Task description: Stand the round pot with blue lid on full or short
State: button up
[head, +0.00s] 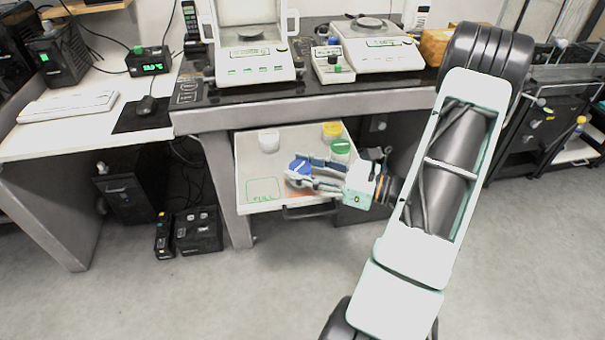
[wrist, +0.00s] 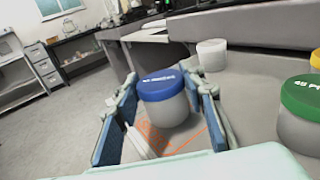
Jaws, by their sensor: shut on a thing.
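The round pot with blue lid (head: 300,165) is between the fingers of my gripper (head: 297,172), over the pulled-out drawer (head: 250,165). In the wrist view the pot (wrist: 163,96) is upright, with blue-padded fingers on both sides. An orange marked area (head: 299,193) lies below and around it; its lines also show in the wrist view (wrist: 150,135). I cannot tell whether the pot's base touches the drawer floor. A green outlined square marked FULL (head: 264,191) lies at the drawer's front left and looks empty. The orange area's lettering is mostly hidden.
A white pot (head: 268,141), a yellow-lidded pot (head: 332,130) and a green-lidded pot (head: 340,148) stand further back in the drawer. The table with scales (head: 310,100) overhangs its back. The drawer's left side is fairly clear.

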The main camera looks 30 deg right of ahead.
jog(key=shift+f, duration=0.35)
jog(key=shift+f, duration=0.2)
jog(key=o, duration=1.4)
jog(key=shift+c, duration=0.2)
jog(key=shift+r, duration=0.1)
jog(key=shift+s+d+r, duration=0.15)
jog(key=shift+d, duration=0.1)
jog(key=p+v, duration=0.2)
jog(key=v, duration=0.9)
jog(key=shift+s, duration=0.3)
